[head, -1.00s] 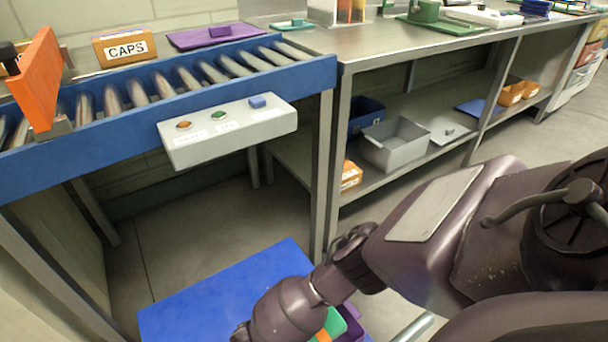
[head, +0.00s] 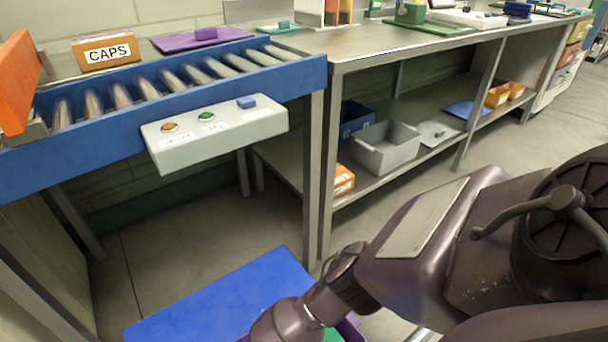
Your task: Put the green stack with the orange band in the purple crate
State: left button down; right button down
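A small part of a green thing (head: 332,335) shows at the bottom edge beside my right arm's wrist. It may be the green stack, but no orange band shows on it now. Next to it is a sliver of a purple thing (head: 352,330), possibly the purple crate, mostly hidden by my arm and cut off by the frame. My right arm reaches in from the right and down over the blue surface (head: 215,298). Its gripper is below the frame, so what it holds cannot be seen. My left arm and gripper are not in view.
A blue-framed roller conveyor (head: 100,135) with a white button box (head: 215,133) stands at left.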

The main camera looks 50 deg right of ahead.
jog(key=shift+f, duration=0.2)
jog(key=c, duration=0.8)
grip_release()
jog(key=shift+r, duration=0.4)
pick_arm(q)
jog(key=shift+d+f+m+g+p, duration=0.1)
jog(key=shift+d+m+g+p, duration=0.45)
jog(key=shift+p, duration=1.15)
pick_arm(e)
jog(key=shift+r+v, duration=0.2)
jog(key=shift+v, duration=5.85)
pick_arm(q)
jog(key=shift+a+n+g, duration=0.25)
